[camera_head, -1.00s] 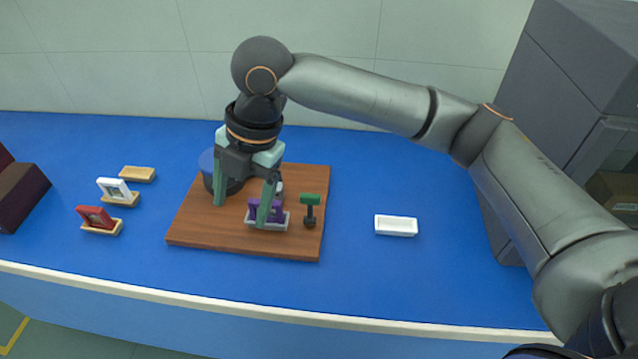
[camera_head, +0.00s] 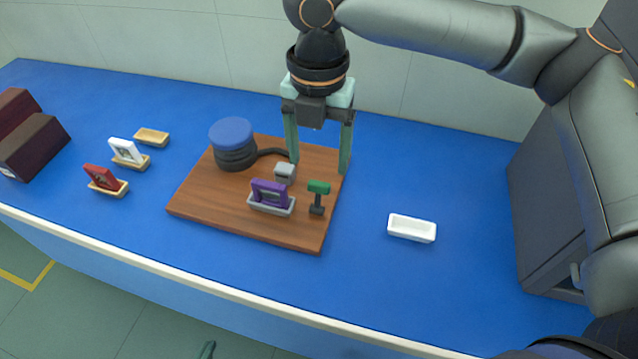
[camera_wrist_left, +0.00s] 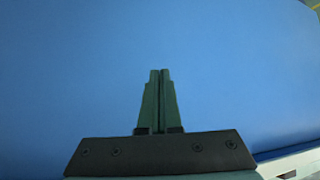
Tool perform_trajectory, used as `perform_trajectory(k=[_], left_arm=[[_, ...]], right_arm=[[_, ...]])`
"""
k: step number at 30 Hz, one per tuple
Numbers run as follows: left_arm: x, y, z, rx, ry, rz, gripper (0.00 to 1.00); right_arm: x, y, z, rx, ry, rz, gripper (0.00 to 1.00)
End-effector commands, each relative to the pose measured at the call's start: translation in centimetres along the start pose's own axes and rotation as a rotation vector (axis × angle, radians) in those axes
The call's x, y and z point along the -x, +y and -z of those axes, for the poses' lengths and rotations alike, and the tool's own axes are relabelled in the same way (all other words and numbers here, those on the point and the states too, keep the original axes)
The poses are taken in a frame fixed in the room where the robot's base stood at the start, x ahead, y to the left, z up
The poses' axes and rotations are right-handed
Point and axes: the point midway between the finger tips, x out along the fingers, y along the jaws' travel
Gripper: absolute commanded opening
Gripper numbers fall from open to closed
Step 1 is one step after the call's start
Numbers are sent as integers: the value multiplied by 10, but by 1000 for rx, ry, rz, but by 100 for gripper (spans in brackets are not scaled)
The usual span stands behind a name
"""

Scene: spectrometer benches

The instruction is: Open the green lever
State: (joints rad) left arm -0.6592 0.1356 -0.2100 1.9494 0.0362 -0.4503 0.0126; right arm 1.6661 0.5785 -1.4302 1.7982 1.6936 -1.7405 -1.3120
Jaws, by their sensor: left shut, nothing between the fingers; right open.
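The green lever (camera_head: 319,187) is a small green handle on a dark post, standing upright near the right edge of the brown wooden board (camera_head: 225,215). My right gripper (camera_head: 320,166) is open and empty, pointing down behind and above the lever. Its two fingers are wide apart, and no contact with the lever shows. My left gripper (camera_wrist_left: 160,75) is shut and empty in the left wrist view, over blue surface.
On the board are a purple piece in a grey holder (camera_head: 285,209), a small grey block (camera_head: 285,173) and a blue-topped dark cylinder (camera_head: 232,140). A white tray (camera_head: 411,229) lies to the right. Red and white pieces in wooden holders and dark boxes (camera_head: 35,145) stand left.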

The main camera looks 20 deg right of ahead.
Motion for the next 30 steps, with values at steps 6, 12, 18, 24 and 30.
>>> perform_trajectory(k=[6, 12, 18, 24, 30], left_arm=[[-6, 4, -2, -2, 2, -10, 0], [-8, 6, 4, -4, 10, -16, 0], [-8, 8, 5, -5, 12, -20, 0], [-8, 8, 4, -6, 11, -21, 0], [-8, 8, 2, -6, 7, -21, 0]], right_arm=[[-46, 0, 0, -1, 1, 1, 78], [-68, 0, 0, -1, 1, 0, 78], [-73, 0, 0, 0, 1, 0, 78], [-73, 0, 0, 0, 0, 0, 75], [-73, 0, 0, 0, 0, -1, 53]])
